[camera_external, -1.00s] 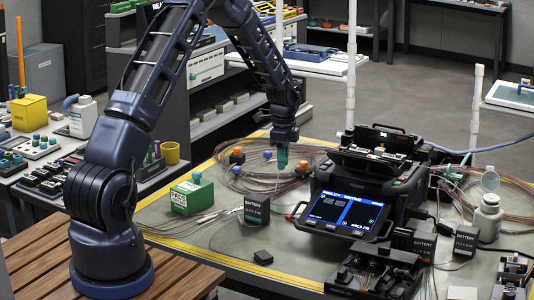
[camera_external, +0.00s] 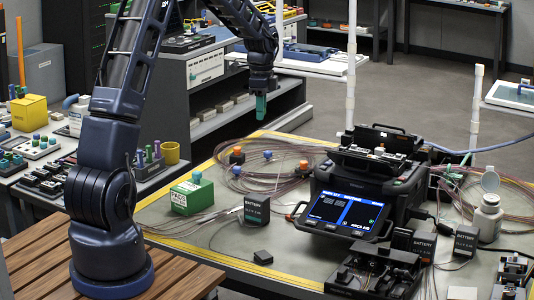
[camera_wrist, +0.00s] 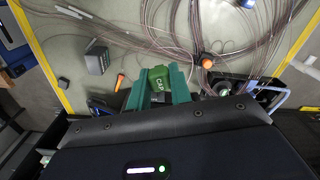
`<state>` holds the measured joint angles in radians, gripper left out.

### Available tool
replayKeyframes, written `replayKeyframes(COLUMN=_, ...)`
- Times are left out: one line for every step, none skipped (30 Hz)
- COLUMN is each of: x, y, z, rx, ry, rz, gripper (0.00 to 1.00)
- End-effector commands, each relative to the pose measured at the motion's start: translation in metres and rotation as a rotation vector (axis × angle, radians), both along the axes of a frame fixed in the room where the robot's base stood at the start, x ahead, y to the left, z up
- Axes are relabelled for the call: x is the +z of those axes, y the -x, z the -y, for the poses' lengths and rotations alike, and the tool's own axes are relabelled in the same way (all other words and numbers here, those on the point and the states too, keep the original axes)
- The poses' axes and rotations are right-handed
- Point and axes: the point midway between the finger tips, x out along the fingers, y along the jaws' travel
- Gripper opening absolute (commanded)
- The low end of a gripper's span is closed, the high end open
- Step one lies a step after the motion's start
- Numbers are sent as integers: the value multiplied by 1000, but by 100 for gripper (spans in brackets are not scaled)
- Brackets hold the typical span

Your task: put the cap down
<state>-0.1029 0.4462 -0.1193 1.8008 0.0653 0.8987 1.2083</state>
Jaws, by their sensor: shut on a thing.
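My gripper (camera_external: 261,107) has teal fingers and hangs pointing down, raised in the air near the back left corner of the work table. Nothing touches the cap from below.
The work table (camera_external: 200,238) holds coiled fibres, a green box (camera_external: 190,197), a battery (camera_external: 257,210), orange (camera_external: 237,155) and blue (camera_external: 267,155) pieces, and a splicer (camera_external: 345,212). Bare mat shows near the front left. A shelf unit (camera_external: 205,85) stands behind.

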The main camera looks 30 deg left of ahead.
Motion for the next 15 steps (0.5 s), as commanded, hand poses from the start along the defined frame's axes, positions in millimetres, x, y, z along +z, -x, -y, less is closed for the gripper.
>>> replayKeyframes(x=7, y=14, z=-13, rx=32, ry=-1, rz=2, gripper=0)
replayKeyframes(x=11, y=22, z=-20, rx=50, ry=-1, rz=2, gripper=0)
replayKeyframes(x=15, y=32, z=-28, rx=76, ry=-1, rz=2, gripper=0)
replayKeyframes(x=17, y=40, z=-34, rx=94, ry=-1, rz=1, gripper=0)
replayKeyframes(x=20, y=48, z=-40, rx=113, ry=-2, rz=2, gripper=0)
replayKeyframes(x=23, y=60, z=-48, rx=138, ry=-1, rz=1, gripper=0)
replayKeyframes(x=26, y=68, z=-54, rx=157, ry=-2, rz=2, gripper=0)
replayKeyframes(x=28, y=76, z=-60, rx=176, ry=-2, rz=2, gripper=0)
replayKeyframes(x=31, y=88, z=-66, rx=201, ry=-2, rz=2, gripper=0)
replayKeyframes(x=33, y=96, z=-71, rx=220, ry=-1, rz=3, gripper=0)
replayKeyframes(x=35, y=105, z=-77, rx=240, ry=-1, rz=3, gripper=0)
replayKeyframes(x=38, y=117, z=-83, rx=265, ry=-1, rz=3, gripper=0)
replayKeyframes(x=39, y=126, z=-87, rx=284, ry=-1, rz=3, gripper=0)
replayKeyframes(x=41, y=134, z=-91, rx=303, ry=-1, rz=2, gripper=0)
replayKeyframes(x=43, y=146, z=-96, rx=326, ry=-1, rz=3, gripper=0)
